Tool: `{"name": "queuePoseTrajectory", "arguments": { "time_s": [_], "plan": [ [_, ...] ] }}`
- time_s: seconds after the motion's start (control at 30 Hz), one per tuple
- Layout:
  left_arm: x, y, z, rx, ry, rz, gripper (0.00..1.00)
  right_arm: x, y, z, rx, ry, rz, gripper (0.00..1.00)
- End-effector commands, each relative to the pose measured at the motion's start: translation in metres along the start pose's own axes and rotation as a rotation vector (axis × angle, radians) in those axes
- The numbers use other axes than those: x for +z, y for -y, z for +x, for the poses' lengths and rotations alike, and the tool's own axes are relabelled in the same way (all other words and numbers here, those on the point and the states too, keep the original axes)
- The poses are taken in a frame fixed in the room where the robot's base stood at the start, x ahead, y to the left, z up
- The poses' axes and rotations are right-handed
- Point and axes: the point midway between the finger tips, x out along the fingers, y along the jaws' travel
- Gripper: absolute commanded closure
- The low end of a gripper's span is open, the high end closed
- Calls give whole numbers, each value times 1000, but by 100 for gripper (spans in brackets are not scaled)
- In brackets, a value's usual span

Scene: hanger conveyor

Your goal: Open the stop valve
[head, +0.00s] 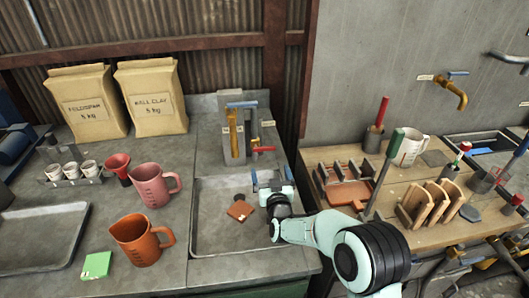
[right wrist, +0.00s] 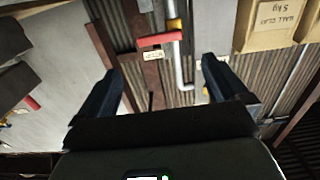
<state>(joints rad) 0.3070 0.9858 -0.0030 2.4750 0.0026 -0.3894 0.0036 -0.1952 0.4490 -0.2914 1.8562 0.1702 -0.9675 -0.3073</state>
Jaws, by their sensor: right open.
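A valve with a red lever (head: 265,149) and some brass sits low at the right of the sink's tap panel, with a small label above it. The red lever (right wrist: 160,39) also shows in the right wrist view, lying across near a grey pipe with a label beside it. My right gripper (head: 272,178) is open and empty over the sink, in front of the lever and apart from it. In the right wrist view the lever lies beyond and between the two fingertips. My left gripper is out of view.
A brass tap (head: 234,130) with a blue handle stands just left of the red lever. A brown block (head: 240,210) lies in the sink (head: 210,243). Pink (head: 150,185) and orange (head: 143,240) jugs stand left. Another blue-handled tap (head: 455,88) is on the right wall.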

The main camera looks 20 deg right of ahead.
Motion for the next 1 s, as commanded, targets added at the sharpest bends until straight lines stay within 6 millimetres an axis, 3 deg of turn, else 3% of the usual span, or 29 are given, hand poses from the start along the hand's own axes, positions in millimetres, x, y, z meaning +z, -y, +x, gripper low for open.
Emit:
{"name": "queuePoseTrajectory", "arguments": {
  "time_s": [0.5,0.7,1.0],
  "plan": [
    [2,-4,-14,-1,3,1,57,-1,-1,90,1,0,-3,0],
    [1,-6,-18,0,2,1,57,0,0,109,0,0,-1,0],
    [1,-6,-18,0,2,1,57,0,0,116,0,2,0,0]
  ]
}}
